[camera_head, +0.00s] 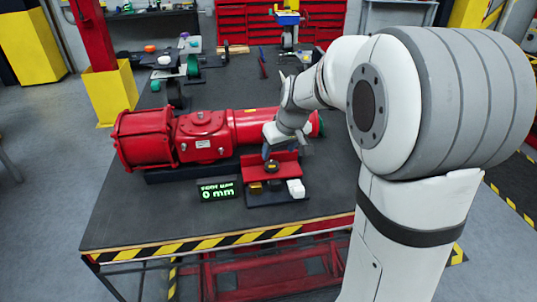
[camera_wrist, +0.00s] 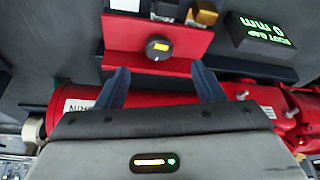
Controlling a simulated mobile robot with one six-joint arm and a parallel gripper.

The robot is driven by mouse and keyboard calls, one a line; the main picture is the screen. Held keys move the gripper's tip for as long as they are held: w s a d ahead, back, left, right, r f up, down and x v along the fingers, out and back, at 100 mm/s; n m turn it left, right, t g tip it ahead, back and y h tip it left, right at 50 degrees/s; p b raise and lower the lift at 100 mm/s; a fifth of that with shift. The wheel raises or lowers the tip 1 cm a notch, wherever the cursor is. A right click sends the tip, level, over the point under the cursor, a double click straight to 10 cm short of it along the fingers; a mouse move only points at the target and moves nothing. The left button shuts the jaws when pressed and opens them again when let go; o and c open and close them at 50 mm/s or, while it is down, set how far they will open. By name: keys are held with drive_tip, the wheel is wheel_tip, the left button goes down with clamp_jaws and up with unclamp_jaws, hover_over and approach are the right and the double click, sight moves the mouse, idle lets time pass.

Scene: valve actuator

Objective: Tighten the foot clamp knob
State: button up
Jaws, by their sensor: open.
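The foot clamp knob (camera_wrist: 159,47) is a round black knob with a yellow mark, set in a red clamp plate (camera_wrist: 124,31) in the wrist view. In the head view the dark knob (camera_head: 271,167) shows at the front of the red clamp block, beside the red valve actuator (camera_head: 203,137). My gripper (camera_wrist: 162,76) is open and empty, its two dark blue fingers spread wide and pointing toward the knob's sides. In the head view my gripper (camera_head: 268,152) hangs just behind and above the knob, and its fingers are partly hidden. I see no contact with the knob.
A black display (camera_head: 218,190) reads "FOOT GAP 0 mm" left of the clamp. A white block (camera_head: 296,188) and small dark and golden blocks sit in front of the knob. The bench front edge (camera_head: 200,244) is striped; clear bench lies left.

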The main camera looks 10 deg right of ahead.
sight(273, 165)
drive_tip(key=x, duration=0.8)
drive_tip(key=shift+w+p, duration=0.25)
drive_tip(key=shift+p, duration=0.05)
drive_tip(key=shift+c, duration=0.5)
